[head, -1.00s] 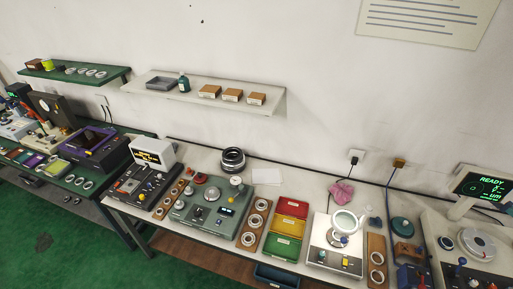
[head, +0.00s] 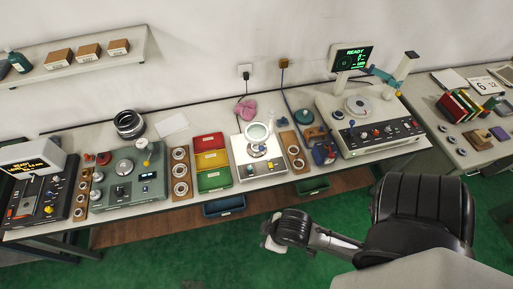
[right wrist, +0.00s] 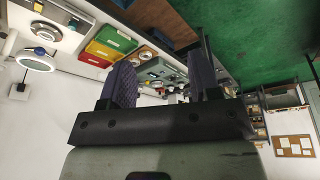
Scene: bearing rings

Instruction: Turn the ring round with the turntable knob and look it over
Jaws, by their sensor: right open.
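The white inspection station (head: 260,168) stands on the bench in the middle of the head view, with a round magnifier (head: 257,132) over it. A small blue knob (head: 268,149) shows beside its turntable. Whether a ring lies on the turntable is too small to tell. In the right wrist view the station's round turntable (right wrist: 62,32), blue knob (right wrist: 40,51) and magnifier (right wrist: 36,62) are at the upper left. My right gripper (right wrist: 163,74) is open and empty, away from the station. In the head view my right arm's end is in front of the bench. My left gripper is out of view.
Red, yellow and green trays (head: 212,160) stand left of the station. Wooden ring holders (head: 181,172) (head: 293,150) flank the trays and station. A grey-green gauge device (head: 125,180) is further left.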

